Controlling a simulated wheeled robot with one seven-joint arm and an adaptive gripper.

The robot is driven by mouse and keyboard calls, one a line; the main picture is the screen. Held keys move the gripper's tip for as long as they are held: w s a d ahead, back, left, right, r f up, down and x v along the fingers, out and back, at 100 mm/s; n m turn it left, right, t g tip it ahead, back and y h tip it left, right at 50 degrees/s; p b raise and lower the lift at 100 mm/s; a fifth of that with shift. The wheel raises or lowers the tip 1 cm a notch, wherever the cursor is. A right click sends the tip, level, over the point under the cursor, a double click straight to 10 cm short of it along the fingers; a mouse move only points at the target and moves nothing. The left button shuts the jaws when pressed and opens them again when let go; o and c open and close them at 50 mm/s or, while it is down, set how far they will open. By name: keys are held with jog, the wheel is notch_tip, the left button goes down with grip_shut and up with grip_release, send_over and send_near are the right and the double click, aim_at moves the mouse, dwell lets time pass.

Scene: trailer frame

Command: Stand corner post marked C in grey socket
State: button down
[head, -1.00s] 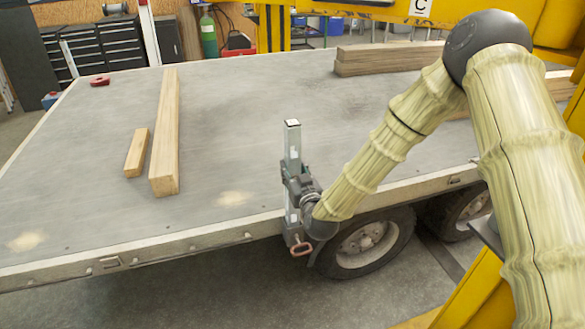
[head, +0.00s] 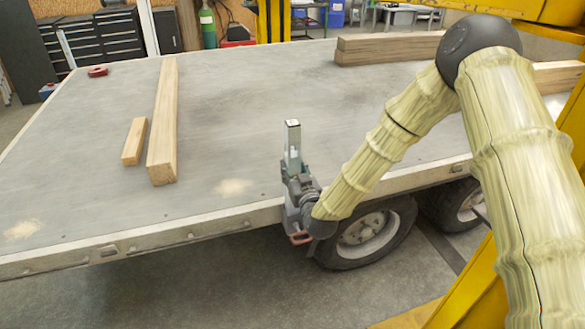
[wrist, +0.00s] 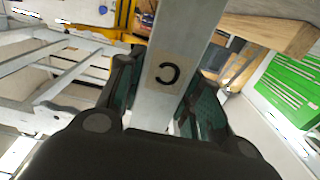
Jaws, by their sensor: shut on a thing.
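My gripper (head: 293,181) is shut on a grey metal corner post (head: 292,138) at the trailer's near side edge. The post stands about upright, its top above the deck. In the wrist view the post (wrist: 172,112) runs between both fingers, with a tan label (wrist: 168,72) bearing a black C, which looks turned round. A grey fitting (head: 289,216) shows at the deck edge below my gripper, with a red handle (head: 300,238) beside it. My gripper partly hides this fitting and the post's foot, so I cannot tell how far the post is inside a socket.
The flat trailer deck (head: 228,130) carries a long timber (head: 164,125), a short block (head: 134,141) and a red object (head: 97,72) at the left. More timbers (head: 385,49) lie at the back right. A wheel (head: 365,235) is just below my gripper. The deck's middle is clear.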

jog(key=shift+f+b, duration=0.55)
jog(key=shift+f, duration=0.4)
jog(key=c, duration=0.9)
grip_release()
jog(key=shift+f, duration=0.1)
jog(key=shift+s, duration=0.1)
